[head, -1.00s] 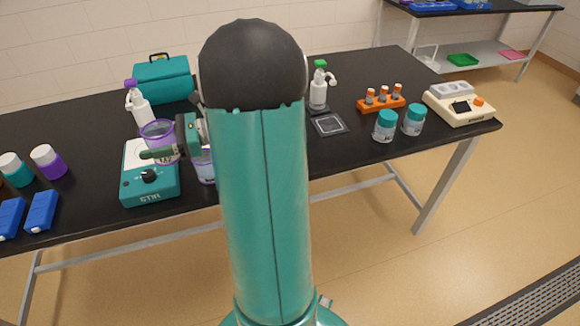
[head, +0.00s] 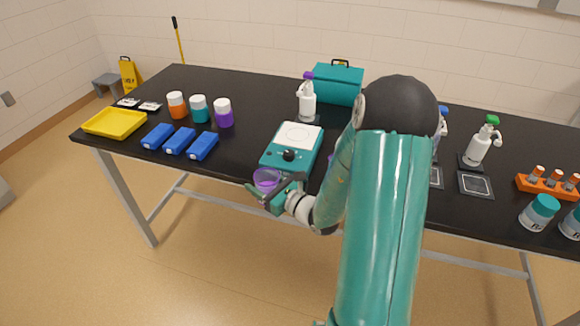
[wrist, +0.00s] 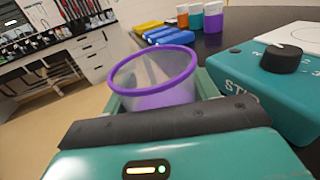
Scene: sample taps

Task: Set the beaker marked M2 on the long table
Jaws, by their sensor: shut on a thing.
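My gripper (head: 272,196) is shut on a clear beaker with a purple rim (head: 266,177). The beaker also fills the middle of the wrist view (wrist: 158,78), between the jaws and slightly tilted in the picture. It is at the front edge of the long black table (head: 255,100), just in front of and left of the teal stirrer (head: 276,160). Its mark is not readable, and whether its base is above the top or out past the edge is unclear.
Blue boxes (head: 179,140), a yellow tray (head: 115,123) and lidded jars (head: 199,108) stand on the left. A purple-topped bottle (head: 307,104) and teal case (head: 338,84) stand behind the stirrer. Bare tabletop lies between the blue boxes and the stirrer.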

